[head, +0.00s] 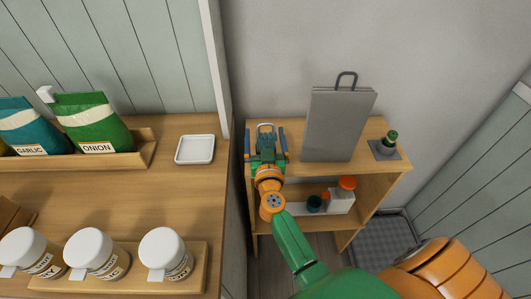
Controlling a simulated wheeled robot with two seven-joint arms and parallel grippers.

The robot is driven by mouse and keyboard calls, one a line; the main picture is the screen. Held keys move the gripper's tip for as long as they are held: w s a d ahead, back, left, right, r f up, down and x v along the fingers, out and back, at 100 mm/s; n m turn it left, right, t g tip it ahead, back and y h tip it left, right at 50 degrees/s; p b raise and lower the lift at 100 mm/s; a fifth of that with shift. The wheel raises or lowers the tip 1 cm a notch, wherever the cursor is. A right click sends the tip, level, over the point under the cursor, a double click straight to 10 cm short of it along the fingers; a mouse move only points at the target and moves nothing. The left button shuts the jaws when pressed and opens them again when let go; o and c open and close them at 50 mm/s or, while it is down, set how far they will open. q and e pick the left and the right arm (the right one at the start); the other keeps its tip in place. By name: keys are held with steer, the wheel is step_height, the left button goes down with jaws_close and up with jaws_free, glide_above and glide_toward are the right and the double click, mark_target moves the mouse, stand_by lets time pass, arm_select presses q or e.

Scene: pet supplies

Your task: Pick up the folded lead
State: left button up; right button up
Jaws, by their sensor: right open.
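My right gripper (266,132) is over the left end of the top of a small wooden shelf unit, its blue fingers spread apart. A pale grey looped thing (265,126) shows between and just beyond the fingers. It may be the folded lead, but it is small and mostly hidden by my gripper. I cannot tell whether the fingers touch it. My left gripper is not in view.
A tall grey box with a handle (335,128) stands right of my gripper on the shelf unit (375,186). The left counter (170,205) holds bags, white-lidded jars and a white dish (195,149).

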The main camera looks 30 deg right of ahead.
steer(key=shift+w+d+f, duration=0.1)
steer(key=shift+w, duration=0.15)
steer(key=shift+s+r, duration=0.2)
steer(key=shift+s, duration=0.1)
steer(key=c, duration=0.6)
jaws_close()
step_height(320, 180, up, 10)
steer(key=p, duration=0.9)
